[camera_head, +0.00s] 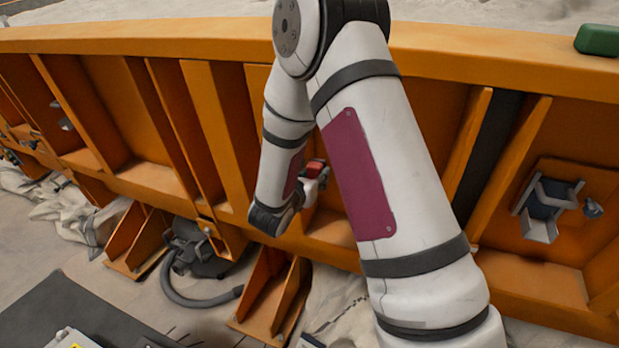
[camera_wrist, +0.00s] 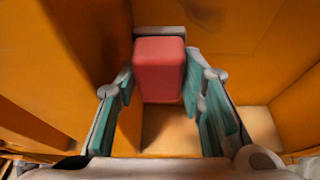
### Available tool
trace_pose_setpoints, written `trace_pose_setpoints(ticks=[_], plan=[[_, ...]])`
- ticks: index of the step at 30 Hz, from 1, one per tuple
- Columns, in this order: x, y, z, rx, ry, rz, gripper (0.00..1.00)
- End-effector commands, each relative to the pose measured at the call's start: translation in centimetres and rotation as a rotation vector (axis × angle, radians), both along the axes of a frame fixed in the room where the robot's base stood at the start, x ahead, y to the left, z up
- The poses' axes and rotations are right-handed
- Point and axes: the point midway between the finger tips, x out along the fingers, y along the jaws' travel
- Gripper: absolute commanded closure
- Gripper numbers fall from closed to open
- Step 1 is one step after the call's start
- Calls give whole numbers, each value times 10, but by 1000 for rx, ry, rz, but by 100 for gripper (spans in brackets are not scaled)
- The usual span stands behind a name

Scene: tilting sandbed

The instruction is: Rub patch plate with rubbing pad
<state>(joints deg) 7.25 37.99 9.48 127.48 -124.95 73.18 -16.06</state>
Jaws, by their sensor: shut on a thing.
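My gripper (camera_wrist: 160,88) is shut on a red block with rounded edges, which I take to be the rubbing pad (camera_wrist: 160,66). The pad sits between the teal-lined fingers, with a grey edge showing behind its top. In the head view the pad (camera_head: 314,169) is a small red patch at my gripper (camera_head: 311,186), in front of the orange ribbed wall and partly hidden by my arm. I cannot pick out the patch plate with certainty. Whether the pad touches the wall cannot be told.
The orange wall (camera_head: 225,110) has upright ribs forming deep bays. A grey bracket (camera_head: 541,228) is fixed in a right bay. A green block (camera_head: 598,40) lies on the top rim. A dark hose (camera_head: 200,299) and a dark mat (camera_head: 75,306) lie below left.

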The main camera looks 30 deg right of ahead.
Motion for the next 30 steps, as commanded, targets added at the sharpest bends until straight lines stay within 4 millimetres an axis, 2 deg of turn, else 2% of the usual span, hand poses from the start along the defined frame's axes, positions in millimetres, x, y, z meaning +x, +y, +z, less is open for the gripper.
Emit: trace_pose_setpoints(ticks=[18,30], plan=[[32,-40,9,0,-2,-1,94],[35,-45,11,-1,-1,1,94]])
